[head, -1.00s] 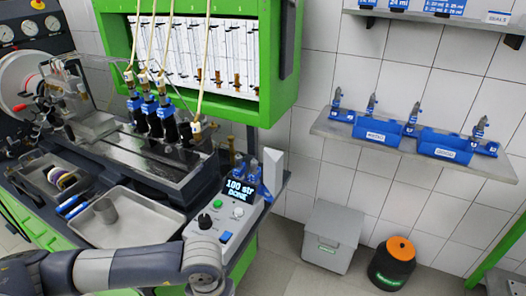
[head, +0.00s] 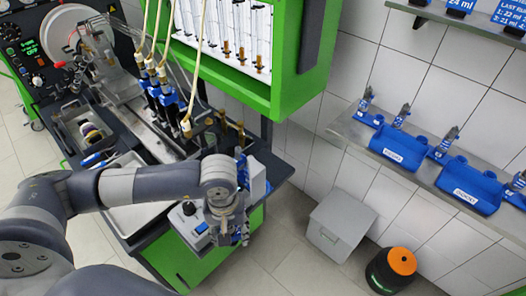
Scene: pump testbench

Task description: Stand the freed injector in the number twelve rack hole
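My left gripper (head: 228,228) points down over the front right corner of the bench, beside the control box. Its fingers are small and partly hidden by the wrist. Blue and metal bits show around it, but I cannot tell whether it holds an injector. A blue-bodied injector (head: 242,170) shows just behind the wrist. Several blue-black injectors (head: 165,98) with hoses stand in a row on the bench. Blue racks (head: 401,146) and (head: 470,186) sit on the right wall shelf, with injectors standing beside them. No hole number twelve is legible. My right gripper is not in view.
A green cabinet with glass tubes (head: 290,70) overhangs the bench. A grey bin (head: 338,226) and a black bucket with an orange lid (head: 392,270) stand on the floor. The space before the shelf is clear.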

